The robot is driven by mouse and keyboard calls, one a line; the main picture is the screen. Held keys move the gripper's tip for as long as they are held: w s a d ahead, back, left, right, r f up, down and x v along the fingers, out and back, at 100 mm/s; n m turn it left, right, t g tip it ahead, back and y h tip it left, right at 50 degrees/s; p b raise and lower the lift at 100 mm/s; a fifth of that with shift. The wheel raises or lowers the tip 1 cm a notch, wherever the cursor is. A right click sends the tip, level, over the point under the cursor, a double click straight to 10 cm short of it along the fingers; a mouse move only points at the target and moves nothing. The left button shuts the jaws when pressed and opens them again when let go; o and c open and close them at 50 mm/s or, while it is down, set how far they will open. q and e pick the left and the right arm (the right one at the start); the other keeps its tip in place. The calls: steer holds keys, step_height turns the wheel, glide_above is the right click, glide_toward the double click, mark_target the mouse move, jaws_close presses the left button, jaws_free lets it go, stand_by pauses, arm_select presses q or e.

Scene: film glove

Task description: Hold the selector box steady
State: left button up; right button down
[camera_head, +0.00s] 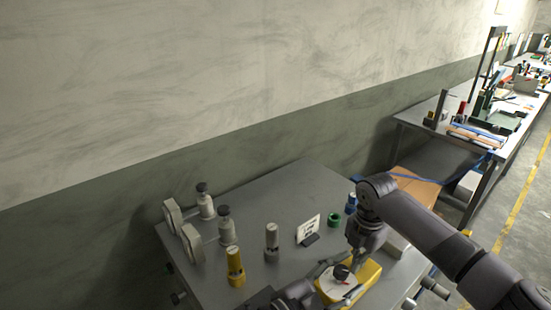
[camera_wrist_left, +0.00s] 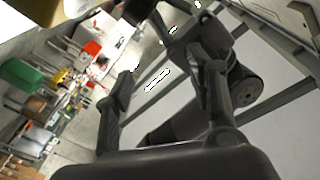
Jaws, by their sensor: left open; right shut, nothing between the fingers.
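The yellow selector box (camera_head: 370,274) with a pale top face and a black knob (camera_head: 341,272) is at the lower right of the grey bench top in the head view. My left gripper (camera_head: 337,281) comes in from the bottom, its dark fingers open over the box's near side. I cannot tell whether they touch it. In the left wrist view the fingers of my left gripper (camera_wrist_left: 163,77) are apart, with no object clearly held between them. My right gripper (camera_head: 358,262) points down, shut and empty, close to the knob and the box's far side. It partly hides the box.
The grey bench top (camera_head: 285,205) holds a yellow cylinder (camera_head: 235,267), a grey cylinder (camera_head: 272,242), a small white sign (camera_head: 308,229) and a green ring (camera_head: 334,219). Metal fittings (camera_head: 205,202) stand along its left edge. Another workbench (camera_head: 440,118) stands beyond, at right.

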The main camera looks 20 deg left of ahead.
arm_select(q)
steer(key=w+a+r+n+t+y, duration=0.2)
steer(key=w+a+r+n, duration=0.3)
steer(key=a, duration=0.5)
steer(key=w+a+r+n+t+y, duration=0.2)
steer(key=w+a+r+n, duration=0.4)
steer(key=w+a+r, duration=0.3)
steer(key=w+a+y, duration=0.1)
steer(key=w+a, duration=0.1)
steer(key=shift+w+a, duration=0.25)
steer(key=shift+w, duration=0.1)
steer(key=shift+r, duration=0.1)
